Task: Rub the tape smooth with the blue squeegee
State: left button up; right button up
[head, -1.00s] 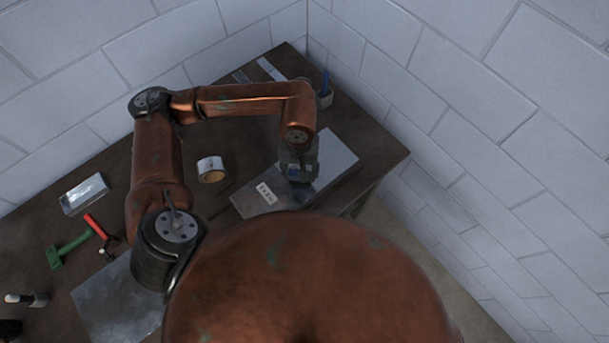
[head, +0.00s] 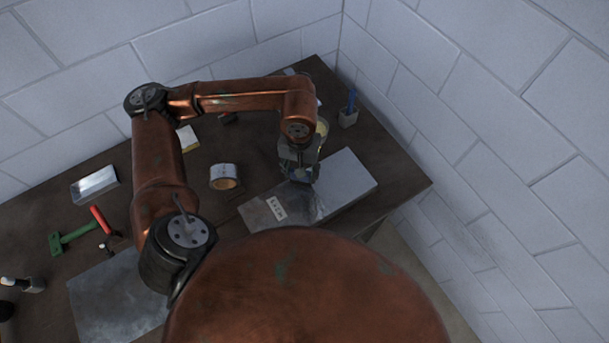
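A flat grey metal duct piece (head: 350,180) lies on the dark bench, with a small white label (head: 277,208) on its darker left part. My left gripper (head: 301,174) points down at the back edge of the duct piece, by the strip's far end. Its fingertips are small and dark, and I cannot tell whether they touch the metal or hold anything. I cannot make out the blue squeegee for sure. My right gripper is not in view.
A tape roll (head: 224,177) stands left of the duct piece. A small grey holder with a blue item (head: 349,107) stands at the back right. A metal tray (head: 94,184), a red-and-green tool (head: 75,235) and a metal sheet (head: 115,300) lie at left. Block walls close the back and right.

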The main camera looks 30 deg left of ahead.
pick_arm(q)
jog(key=shift+w+a+f+b, duration=0.1)
jog(key=shift+w+a+b, duration=0.2)
jog(key=shift+a, duration=0.25)
jog(key=shift+w+a+b, duration=0.2)
jog(key=shift+w+a, duration=0.1)
jog(key=shift+a, duration=0.25)
jog(key=shift+r, duration=0.2)
notch_tip(320, 180, up, 2)
jog(key=shift+r+p, duration=0.1)
jog(key=shift+p, duration=0.3)
notch_tip(320, 180, up, 6)
jog(key=p, duration=0.2)
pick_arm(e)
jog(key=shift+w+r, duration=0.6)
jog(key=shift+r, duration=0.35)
pick_arm(q)
jog(key=shift+s, duration=0.1)
